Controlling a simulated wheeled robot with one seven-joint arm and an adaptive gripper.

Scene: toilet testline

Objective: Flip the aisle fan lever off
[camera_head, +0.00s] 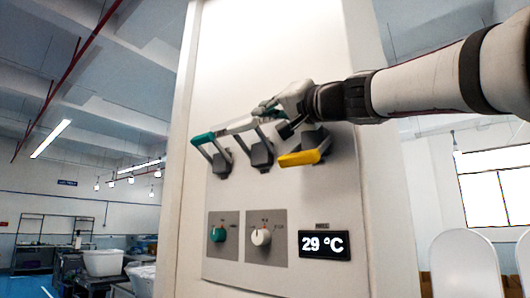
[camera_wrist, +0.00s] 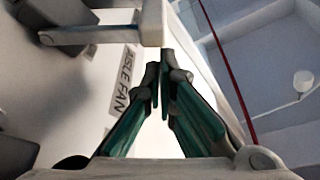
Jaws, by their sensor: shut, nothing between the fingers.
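The white-handled lever (camera_head: 240,126) is the middle one of three on the wall panel, its handle standing out from its dark mount. In the wrist view a pale handle end (camera_wrist: 153,22) on a grey arm shows beside the "AISLE FAN" label (camera_wrist: 124,82). My gripper (camera_head: 264,111) is at the right end of the white handle in the head view. In the wrist view its green-padded fingers (camera_wrist: 160,82) are shut and empty, with the tips just below the handle end. I cannot tell whether they touch it.
A green-handled lever (camera_head: 203,138) is to the left and a yellow-handled lever (camera_head: 300,158) to the right, below my wrist. Lower on the panel are a green knob (camera_head: 218,234), a white knob (camera_head: 261,236) and a 29 °C display (camera_head: 325,245).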

